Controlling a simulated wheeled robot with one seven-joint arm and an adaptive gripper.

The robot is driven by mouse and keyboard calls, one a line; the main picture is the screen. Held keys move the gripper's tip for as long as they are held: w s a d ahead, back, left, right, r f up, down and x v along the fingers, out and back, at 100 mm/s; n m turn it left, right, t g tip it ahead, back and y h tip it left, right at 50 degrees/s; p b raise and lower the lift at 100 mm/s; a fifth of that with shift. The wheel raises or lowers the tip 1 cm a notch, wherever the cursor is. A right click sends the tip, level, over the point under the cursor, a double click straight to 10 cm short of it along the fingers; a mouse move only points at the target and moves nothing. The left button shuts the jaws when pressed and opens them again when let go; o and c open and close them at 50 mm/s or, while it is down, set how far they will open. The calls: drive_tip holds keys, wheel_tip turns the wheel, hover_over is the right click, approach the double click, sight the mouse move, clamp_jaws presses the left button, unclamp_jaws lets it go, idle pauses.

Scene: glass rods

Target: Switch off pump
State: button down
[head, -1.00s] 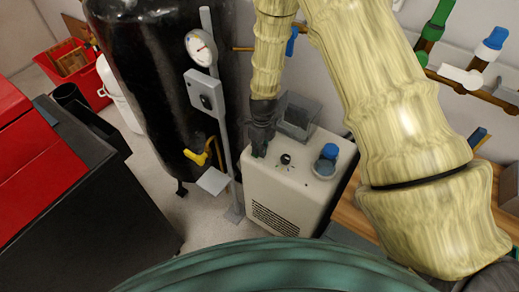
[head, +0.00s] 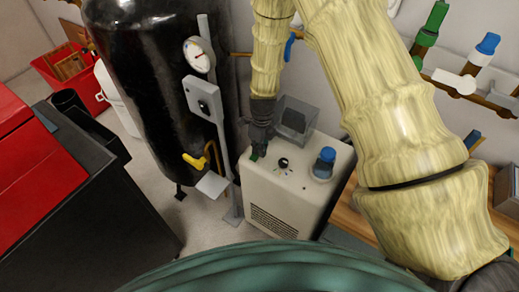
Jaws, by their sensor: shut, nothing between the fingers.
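A cream box (head: 290,207) with a vent grille on its front, which looks like the pump, stands on the floor at the middle. Its top carries a black dial knob (head: 283,162), a blue-capped bottle (head: 324,164) and a grey open tray (head: 296,118). A small dark green part, perhaps a switch (head: 255,156), shows at the top's left front corner. My gripper (head: 259,150) is shut and empty, pointing down right at this green part and partly hiding it. I cannot tell whether it touches it.
A black tank (head: 145,85) stands left of the box, with a post holding a gauge (head: 199,55) and a grey control box (head: 203,98) between them. A yellow-handled valve (head: 196,161) sits low there. Pipes with valves (head: 455,84) run along the wall at right.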

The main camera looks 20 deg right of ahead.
sight(257, 159)
wheel_tip(257, 159, up, 4)
drive_tip(key=shift+s+a+f+p, duration=0.15)
drive_tip(key=shift+p, duration=1.1)
drive_tip(key=shift+a+r+b, duration=0.1)
drive_tip(key=shift+r+b, duration=0.1)
drive_tip(key=shift+b, duration=0.25)
wheel_tip(257, 159, up, 9)
drive_tip(key=a+b, duration=0.1)
drive_tip(key=shift+s, duration=0.45)
drive_tip(key=shift+f, duration=0.1)
